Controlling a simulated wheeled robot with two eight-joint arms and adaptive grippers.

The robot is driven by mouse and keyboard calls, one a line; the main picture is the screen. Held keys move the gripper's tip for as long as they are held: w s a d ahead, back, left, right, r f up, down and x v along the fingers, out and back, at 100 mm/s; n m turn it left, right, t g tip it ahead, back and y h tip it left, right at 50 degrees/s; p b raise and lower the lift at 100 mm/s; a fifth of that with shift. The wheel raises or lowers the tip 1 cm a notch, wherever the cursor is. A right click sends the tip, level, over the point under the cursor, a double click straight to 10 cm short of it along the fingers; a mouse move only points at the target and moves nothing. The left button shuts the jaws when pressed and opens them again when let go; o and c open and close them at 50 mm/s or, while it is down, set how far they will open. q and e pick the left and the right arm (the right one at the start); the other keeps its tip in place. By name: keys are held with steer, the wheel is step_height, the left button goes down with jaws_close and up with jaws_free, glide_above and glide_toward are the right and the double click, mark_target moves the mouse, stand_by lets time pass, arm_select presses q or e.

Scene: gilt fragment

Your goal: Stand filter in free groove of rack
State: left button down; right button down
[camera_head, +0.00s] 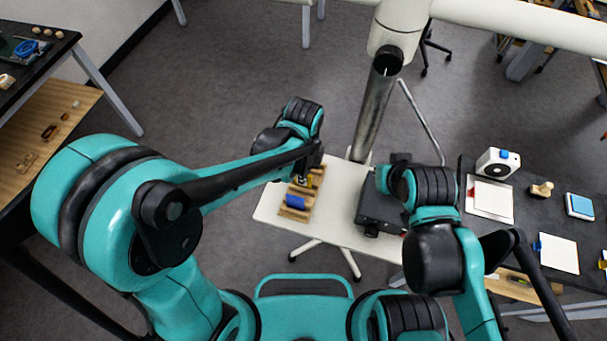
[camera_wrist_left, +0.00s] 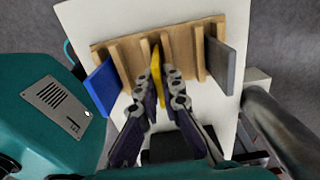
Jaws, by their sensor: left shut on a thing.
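A wooden rack (camera_head: 293,213) with upright slats lies on the white table; it fills the middle of the left wrist view (camera_wrist_left: 127,62). A blue plate (camera_wrist_left: 103,86) stands at the rack's left end and also shows in the head view (camera_head: 295,201). A grey plate (camera_wrist_left: 221,68) stands at its right end. My left gripper (camera_wrist_left: 163,85) is shut on a thin yellow filter (camera_wrist_left: 156,68), held upright over the middle of the rack beside a slat. Whether its lower edge sits in a groove is hidden. My right gripper's fingers are hidden behind its arm.
A black box (camera_head: 380,210) stands on the white table (camera_head: 335,215), right of the rack. A dark bench (camera_head: 535,215) at right holds a white device (camera_head: 497,163) and flat pads.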

arm_select(q)
steer(key=c, duration=1.7)
jaws_free()
steer(key=shift+f, duration=0.1)
steer(key=shift+r, duration=0.2)
step_height(320, 180, up, 12)
steer(key=p, duration=0.3)
steer(key=s+a+r+n+t, duration=0.1)
steer(key=s+a+n+t, duration=0.1)
steer(key=a+n, duration=0.7)
steer(key=s+a+r+n+t, duration=0.2)
steer(key=a+n+t, duration=0.3)
steer(key=a+n, duration=0.4)
steer(key=s+n, duration=0.1)
steer(key=n, duration=0.2)
steer(key=shift+n, duration=0.3)
steer(key=shift+s+d, duration=0.1)
